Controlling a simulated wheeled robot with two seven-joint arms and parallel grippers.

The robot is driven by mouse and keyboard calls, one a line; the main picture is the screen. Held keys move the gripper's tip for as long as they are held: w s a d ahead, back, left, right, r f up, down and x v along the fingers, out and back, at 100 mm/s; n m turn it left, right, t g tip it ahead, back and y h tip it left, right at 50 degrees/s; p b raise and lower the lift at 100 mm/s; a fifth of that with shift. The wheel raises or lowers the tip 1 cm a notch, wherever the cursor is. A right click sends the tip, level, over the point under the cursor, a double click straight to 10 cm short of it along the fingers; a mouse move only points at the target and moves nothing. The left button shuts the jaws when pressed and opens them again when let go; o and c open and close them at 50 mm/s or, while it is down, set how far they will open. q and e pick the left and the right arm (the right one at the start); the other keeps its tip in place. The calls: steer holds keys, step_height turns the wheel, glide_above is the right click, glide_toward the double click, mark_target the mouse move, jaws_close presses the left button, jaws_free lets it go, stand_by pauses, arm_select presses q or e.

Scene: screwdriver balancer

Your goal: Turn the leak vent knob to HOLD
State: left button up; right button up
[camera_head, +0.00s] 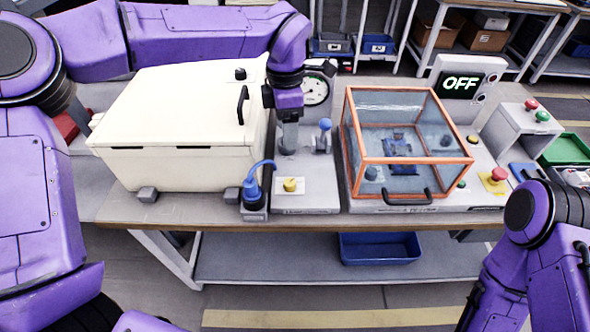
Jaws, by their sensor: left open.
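My left gripper (289,143) points down over the grey panel (306,197) between the cream chest and the clear box. It is open, with its tips near the back of the panel. A blue-topped handle or valve (324,127) stands just to its right, apart from it as far as I can see. A yellow knob (290,184) sits on a white label at the panel's front, in front of the gripper. The label's lettering is too small to read, so I cannot tell which one is the vent knob or its setting. My right gripper is out of view.
A round gauge (315,91) stands behind the left gripper. The cream chest (180,130) is on the left, and a blue plug with a cable (252,190) is at its front corner.

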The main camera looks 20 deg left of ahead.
arm_select(q)
steer(key=b, duration=0.6)
glide_above(290, 182)
step_height(290, 182, down, 7)
step_height(290, 182, down, 10)
steer(key=shift+w+p, duration=0.1)
steer(key=shift+p, duration=0.2)
steer(key=c, duration=1)
